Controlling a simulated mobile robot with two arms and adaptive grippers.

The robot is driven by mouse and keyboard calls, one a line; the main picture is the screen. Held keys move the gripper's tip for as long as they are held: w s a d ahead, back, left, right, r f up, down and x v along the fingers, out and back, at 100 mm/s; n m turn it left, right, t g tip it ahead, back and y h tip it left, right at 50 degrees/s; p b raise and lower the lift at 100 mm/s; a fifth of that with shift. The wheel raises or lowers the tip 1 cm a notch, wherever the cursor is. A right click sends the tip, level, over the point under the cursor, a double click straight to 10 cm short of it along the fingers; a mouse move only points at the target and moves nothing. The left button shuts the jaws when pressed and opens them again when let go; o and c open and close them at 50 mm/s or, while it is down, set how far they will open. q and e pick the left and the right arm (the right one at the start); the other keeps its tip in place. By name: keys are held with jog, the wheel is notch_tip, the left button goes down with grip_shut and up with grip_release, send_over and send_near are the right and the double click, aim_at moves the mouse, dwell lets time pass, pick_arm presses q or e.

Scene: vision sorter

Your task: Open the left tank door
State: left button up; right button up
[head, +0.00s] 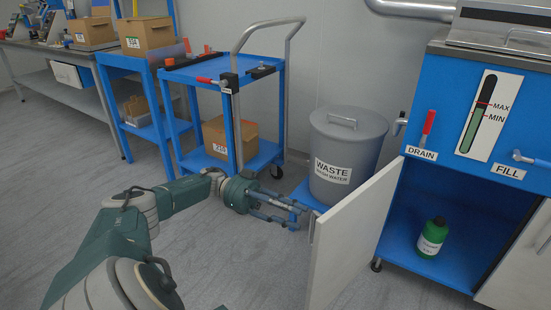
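The tank (425,110) is a blue cabinet at the right, with a level gauge and DRAIN and FILL labels. Its left door (352,240) is a pale panel that stands swung wide open toward me, showing the blue interior. A small grey handle (312,228) shows at the door's outer edge. My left gripper (299,214) is beside this outer face, with its blue fingertips close to the handle. The fingers look spread with a gap between them; whether they touch the handle is unclear. My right gripper is out of view.
A green bottle (432,237) stands inside the cabinet. The right door (520,262) is at the lower right. A grey waste bin (345,150) stands behind the left door. A blue cart (215,70) with a box is behind my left arm. The floor at the front is clear.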

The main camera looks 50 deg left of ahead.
pick_arm(q)
jog(key=v, duration=0.6)
jog(key=shift+a, duration=0.25)
jog(key=shift+s, duration=0.1)
dwell(0.4)
